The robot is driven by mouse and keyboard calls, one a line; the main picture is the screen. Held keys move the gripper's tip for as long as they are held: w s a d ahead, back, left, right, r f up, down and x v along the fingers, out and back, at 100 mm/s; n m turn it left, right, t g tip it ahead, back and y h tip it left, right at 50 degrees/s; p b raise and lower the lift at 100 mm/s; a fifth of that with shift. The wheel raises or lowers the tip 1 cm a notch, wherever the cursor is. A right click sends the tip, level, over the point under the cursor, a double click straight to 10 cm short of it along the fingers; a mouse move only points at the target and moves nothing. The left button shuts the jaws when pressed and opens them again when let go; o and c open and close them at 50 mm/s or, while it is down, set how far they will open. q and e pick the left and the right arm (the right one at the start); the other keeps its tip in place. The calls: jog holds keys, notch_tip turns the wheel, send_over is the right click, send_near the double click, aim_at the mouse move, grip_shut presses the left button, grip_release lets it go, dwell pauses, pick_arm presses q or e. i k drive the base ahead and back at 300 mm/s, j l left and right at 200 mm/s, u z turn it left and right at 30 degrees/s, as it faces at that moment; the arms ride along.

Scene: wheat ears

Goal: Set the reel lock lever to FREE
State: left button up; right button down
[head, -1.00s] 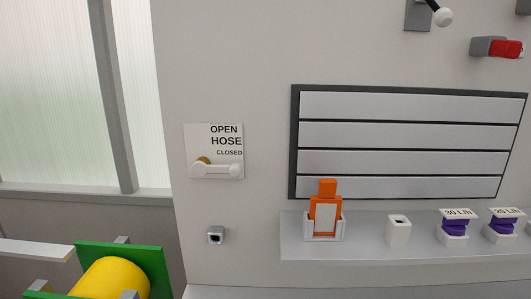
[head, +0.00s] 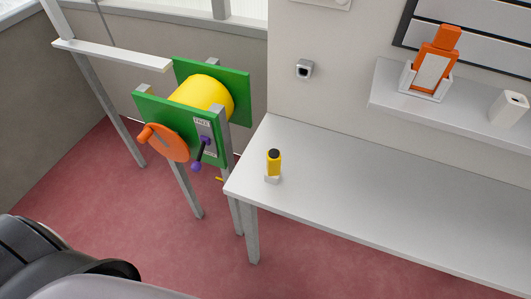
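The hose reel in the head view has green side plates (head: 150,118) and a yellow drum (head: 203,92). An orange crank disc (head: 166,142) with a handle is on its front. The reel lock lever (head: 201,152) is purple and dark, with a ball end hanging down and a little left. It sits on a grey plate (head: 207,134) on the front green panel. A small label at the plate's top appears to read FREE; the lower lettering is too small to read. Neither gripper is in view.
A white table (head: 390,205) fills the right, with a yellow bottle-like item (head: 273,162) on a small base near its left end. A wall shelf (head: 455,110) holds an orange item (head: 436,62). Grey posts support the reel. Red floor (head: 100,200) is open before it.

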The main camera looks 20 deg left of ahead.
aim_at(196, 166)
jog(key=u, duration=1.3)
